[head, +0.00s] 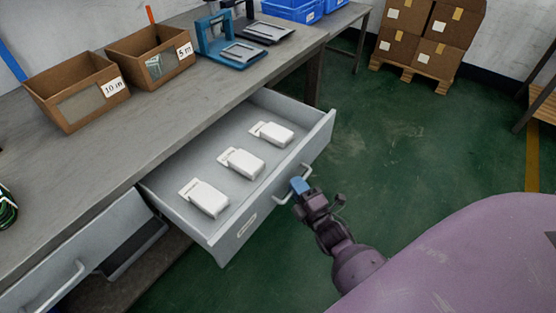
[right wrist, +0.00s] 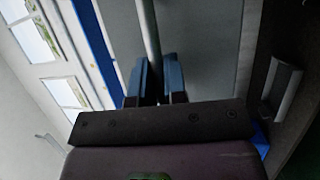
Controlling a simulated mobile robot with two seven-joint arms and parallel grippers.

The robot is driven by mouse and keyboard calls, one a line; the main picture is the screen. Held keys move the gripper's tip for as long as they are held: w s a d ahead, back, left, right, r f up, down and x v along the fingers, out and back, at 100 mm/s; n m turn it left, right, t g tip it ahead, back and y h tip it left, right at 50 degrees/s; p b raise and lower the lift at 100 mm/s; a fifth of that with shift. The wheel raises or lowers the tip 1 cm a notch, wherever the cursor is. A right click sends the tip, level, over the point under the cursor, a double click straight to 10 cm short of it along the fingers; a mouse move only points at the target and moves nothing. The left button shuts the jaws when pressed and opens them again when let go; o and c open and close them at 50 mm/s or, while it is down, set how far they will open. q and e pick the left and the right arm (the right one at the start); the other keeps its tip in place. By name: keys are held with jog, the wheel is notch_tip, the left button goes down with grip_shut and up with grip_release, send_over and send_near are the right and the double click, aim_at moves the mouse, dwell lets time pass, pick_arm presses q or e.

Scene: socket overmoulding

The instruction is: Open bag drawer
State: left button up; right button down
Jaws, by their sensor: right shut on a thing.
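The bag drawer (head: 228,232) is pulled out from under the workbench, and its inside shows. Several white bags (head: 241,161) lie in a row on its floor. My right gripper (head: 299,186) is at the drawer's front, shut on the drawer handle (head: 287,190). In the right wrist view its two blue fingers (right wrist: 157,83) stand on either side of the handle's bar (right wrist: 149,32). My left gripper is in neither view.
The grey workbench (head: 150,115) holds two brown bins (head: 76,105) and a blue fixture (head: 230,48). Another handled drawer front (head: 60,285) is at the lower left. Brown boxes (head: 428,35) stand on a pallet at the back. The green floor right of the drawer is clear.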

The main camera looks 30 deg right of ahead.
jog(key=s+d+p, duration=0.1)
jog(key=s+d, duration=0.2)
jog(key=s, duration=0.5)
jog(key=c, duration=1.2)
grip_release()
jog(key=s, duration=0.3)
jog(key=s+f, duration=0.1)
jog(key=s, duration=0.3)
jog(key=s+f, duration=0.1)
jog(key=s, duration=0.2)
jog(key=shift+s+a, duration=0.25)
jog(key=shift+a, duration=0.1)
